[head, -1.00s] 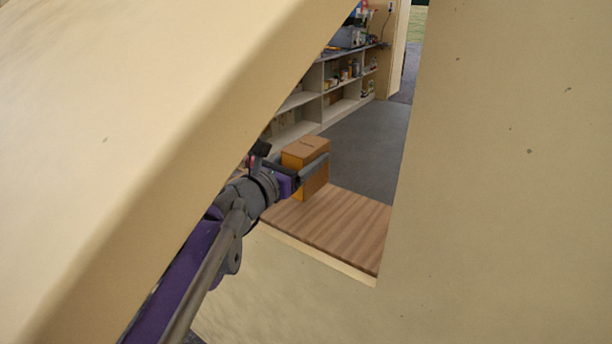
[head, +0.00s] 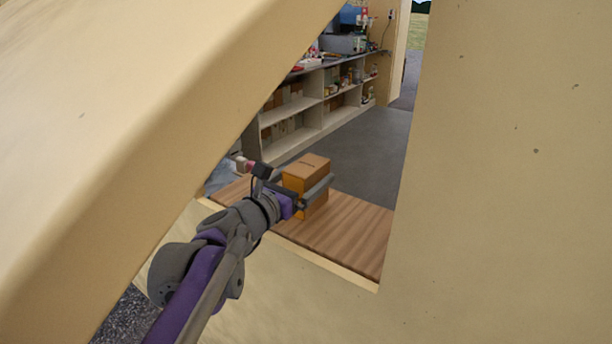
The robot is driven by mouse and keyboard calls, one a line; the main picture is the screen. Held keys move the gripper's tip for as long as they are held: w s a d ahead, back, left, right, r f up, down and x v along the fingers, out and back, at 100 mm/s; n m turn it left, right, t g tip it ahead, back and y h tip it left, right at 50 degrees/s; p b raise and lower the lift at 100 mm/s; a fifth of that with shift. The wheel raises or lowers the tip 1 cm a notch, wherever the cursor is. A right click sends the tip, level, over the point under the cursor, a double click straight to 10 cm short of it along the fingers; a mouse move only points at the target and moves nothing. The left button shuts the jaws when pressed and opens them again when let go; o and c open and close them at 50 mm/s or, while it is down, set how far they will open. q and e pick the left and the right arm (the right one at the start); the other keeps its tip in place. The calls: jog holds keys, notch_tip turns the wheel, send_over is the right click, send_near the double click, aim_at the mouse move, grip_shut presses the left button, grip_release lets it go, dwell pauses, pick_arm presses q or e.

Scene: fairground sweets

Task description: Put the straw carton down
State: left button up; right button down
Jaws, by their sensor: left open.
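The straw carton (head: 308,168) is an orange-brown box. It stands upright on the striped wooden counter (head: 345,232) in the opening. My left gripper (head: 315,192) reaches in from the lower left and is open, with one finger along the carton's near right side. The other finger is largely hidden, and I cannot tell whether the fingers touch the carton. My right gripper is not in view.
Pale walls frame the opening closely, with a slanted one (head: 130,130) at left and an upright one (head: 500,180) at right. Shelves (head: 320,110) with goods stand behind, past a grey floor (head: 365,150). The counter is bare to the carton's right.

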pick_arm(q)
jog(key=shift+r, duration=0.2)
jog(key=p+v, duration=0.1)
jog(key=v, duration=1)
jog(key=shift+s+a+p, duration=0.15)
jog(key=shift+s+p, duration=0.05)
jog(key=shift+p, duration=0.1)
jog(key=shift+s+a, duration=0.15)
jog(key=shift+s, duration=0.05)
